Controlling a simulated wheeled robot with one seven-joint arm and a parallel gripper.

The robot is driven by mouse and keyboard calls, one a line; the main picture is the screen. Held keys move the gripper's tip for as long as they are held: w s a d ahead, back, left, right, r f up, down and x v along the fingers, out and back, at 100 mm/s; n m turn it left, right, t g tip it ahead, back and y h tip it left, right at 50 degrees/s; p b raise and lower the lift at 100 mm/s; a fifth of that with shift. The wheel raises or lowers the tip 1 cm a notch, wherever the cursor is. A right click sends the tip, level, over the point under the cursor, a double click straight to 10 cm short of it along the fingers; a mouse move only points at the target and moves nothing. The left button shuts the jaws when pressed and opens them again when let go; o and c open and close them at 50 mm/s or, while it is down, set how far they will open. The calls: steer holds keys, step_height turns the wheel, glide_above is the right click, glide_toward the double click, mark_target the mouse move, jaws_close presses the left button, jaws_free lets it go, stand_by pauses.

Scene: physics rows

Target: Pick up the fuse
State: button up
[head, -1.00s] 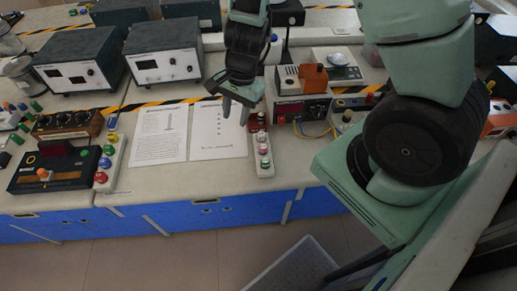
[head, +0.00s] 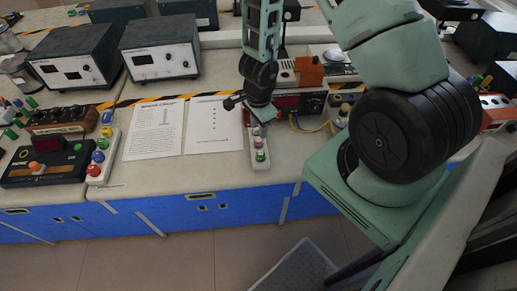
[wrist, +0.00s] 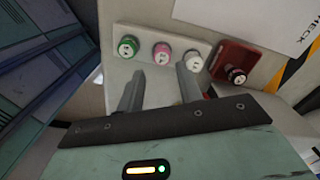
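I cannot pick out a fuse with certainty in either view. My gripper (wrist: 158,85) is open and empty, with its two grey fingers apart. In the head view my gripper (head: 263,113) is over the back end of a narrow pale strip (head: 262,167). In the wrist view the strip (wrist: 142,32) carries a green knob (wrist: 128,46), a pink knob (wrist: 162,53) and a white knob (wrist: 191,61). A dark red block (wrist: 236,62) with a black-rimmed knob sits at its right end. The fingertips point toward the strip, just short of the pink and white knobs.
Two printed sheets (head: 153,130) lie left of the strip. A device with a red display (head: 290,103) stands close behind and right of it. Two grey instrument boxes (head: 160,48) stand at the back left. The bench front edge is near the strip's front end.

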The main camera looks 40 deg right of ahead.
mark_target(259, 139)
steer(key=shift+w+d+f+b, duration=0.1)
steer(key=shift+f+b, duration=0.25)
steer(key=shift+f, duration=1.35)
steer(key=shift+w+d+f+b, duration=0.1)
steer(key=shift+f+b, duration=0.25)
steer(key=shift+f, duration=1.35)
steer(key=c, duration=0.8)
